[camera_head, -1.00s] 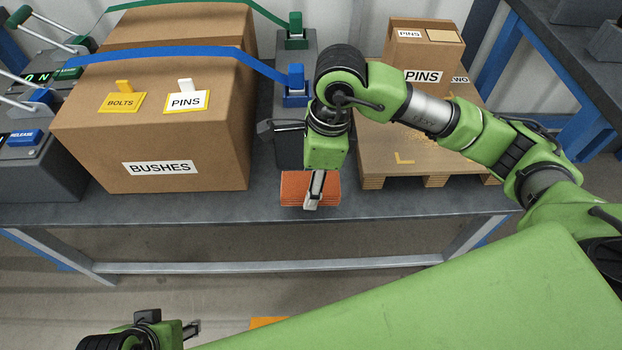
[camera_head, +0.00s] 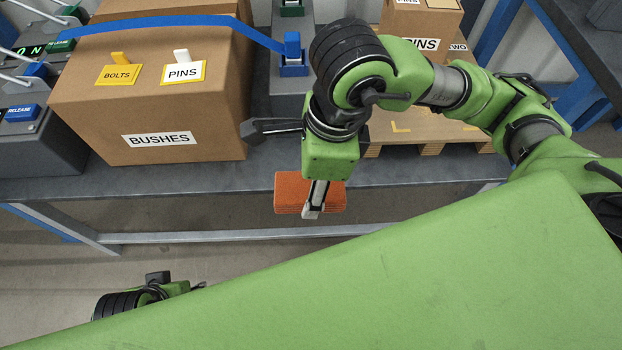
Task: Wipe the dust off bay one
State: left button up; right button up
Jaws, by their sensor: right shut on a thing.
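My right gripper (camera_head: 313,208) is shut on an orange layered cloth (camera_head: 288,193) and holds it at the table's front edge, seemingly above the tabletop. The wooden pallet (camera_head: 400,133) lies to the right on the table, with yellow corner marks on its top. My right arm covers much of it. A label ending in "WO" shows at its back right; no label for bay one shows, and I cannot make out dust clearly. My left gripper (camera_head: 196,287) is low at the left, in front of the table; its fingers are too small and hidden to read.
A large cardboard box (camera_head: 150,100) marked BUSHES, with BOLTS and PINS tags, fills the table's left. A PINS box (camera_head: 415,20) stands on the pallet. Grey release units (camera_head: 40,140) stand far left.

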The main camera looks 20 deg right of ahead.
jog(key=o, duration=0.4)
jog(key=c, duration=0.5)
jog(key=o, duration=0.3)
jog(key=c, duration=0.3)
jog(key=shift+c, duration=0.2)
